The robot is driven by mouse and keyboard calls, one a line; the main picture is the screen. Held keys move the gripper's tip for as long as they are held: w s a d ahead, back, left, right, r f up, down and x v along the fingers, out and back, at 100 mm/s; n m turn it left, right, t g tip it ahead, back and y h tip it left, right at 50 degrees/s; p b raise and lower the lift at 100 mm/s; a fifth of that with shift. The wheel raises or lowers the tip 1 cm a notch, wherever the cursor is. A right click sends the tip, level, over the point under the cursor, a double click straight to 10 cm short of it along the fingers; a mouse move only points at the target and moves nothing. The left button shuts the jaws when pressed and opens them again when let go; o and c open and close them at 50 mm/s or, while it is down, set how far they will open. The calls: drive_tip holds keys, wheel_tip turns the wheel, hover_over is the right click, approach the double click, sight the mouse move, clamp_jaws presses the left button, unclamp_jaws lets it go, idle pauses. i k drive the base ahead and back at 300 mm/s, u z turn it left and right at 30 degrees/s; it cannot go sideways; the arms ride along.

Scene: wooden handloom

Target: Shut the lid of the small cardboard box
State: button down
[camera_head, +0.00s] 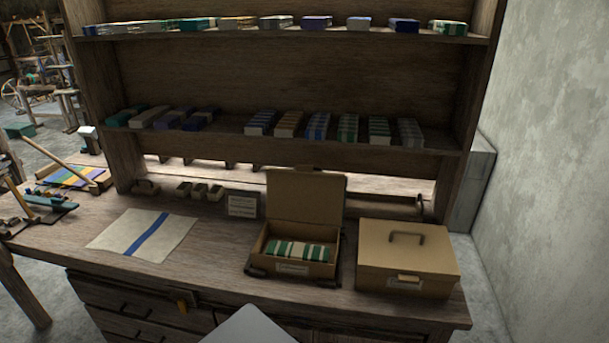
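The small cardboard box (262,240) stands open near the front of the wooden bench, right of the middle. Its lid (305,197) is raised about upright at the back. Several green and white striped bundles (300,251) lie inside, below the rim. A pale label (292,268) is on its front, and dark pieces show at its lower front corners. My gripper is not in view. A plain pale grey shape at the bottom edge is probably part of my own body, and it is apart from the box in the picture.
A shut tan box (408,262) with a top handle stands close on the right. A small sign (242,206) stands behind left. A white cloth with a blue stripe (142,234) lies left. Shelves (290,139) with folded textiles rise behind. Clear bench top (215,255) lies between cloth and box.

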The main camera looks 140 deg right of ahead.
sight(302, 193)
drive_tip(key=z, duration=2.35)
drive_tip(key=i, duration=0.1)
drive_tip(key=z, duration=2.45)
drive_tip(key=k, duration=0.8)
drive_tip(key=z, duration=0.2)
drive_tip(key=i, duration=0.8)
